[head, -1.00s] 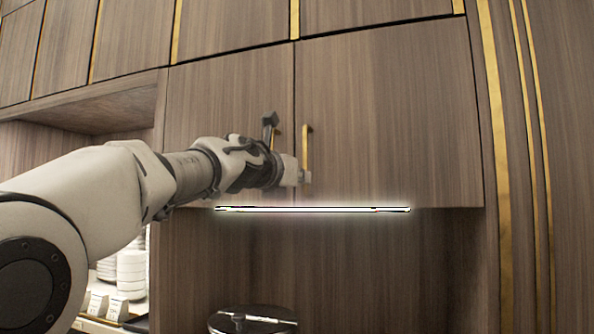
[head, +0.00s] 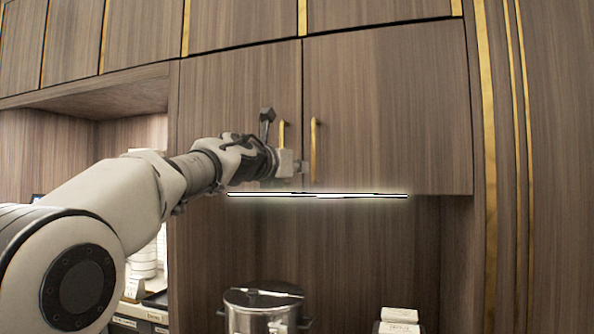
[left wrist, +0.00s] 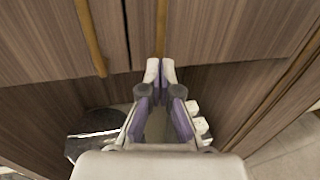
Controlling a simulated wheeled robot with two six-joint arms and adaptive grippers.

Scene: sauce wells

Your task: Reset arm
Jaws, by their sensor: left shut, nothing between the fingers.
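My left gripper (head: 304,168) is in front of the wooden wall cabinet, near the lower ends of its two brass handles. In the left wrist view my left gripper (left wrist: 160,68) has its fingertips together with nothing between them. The left brass handle (head: 282,135) and the right brass handle (head: 314,148) stand upright on closed doors. My right gripper is not in view.
A lit strip (head: 320,195) runs under the cabinet doors. Below it, a steel pot (head: 262,310) and white boxes (head: 399,317) stand in the niche. A shelf with white dishes (head: 143,262) is at left, partly hidden by my arm. The right side is clear.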

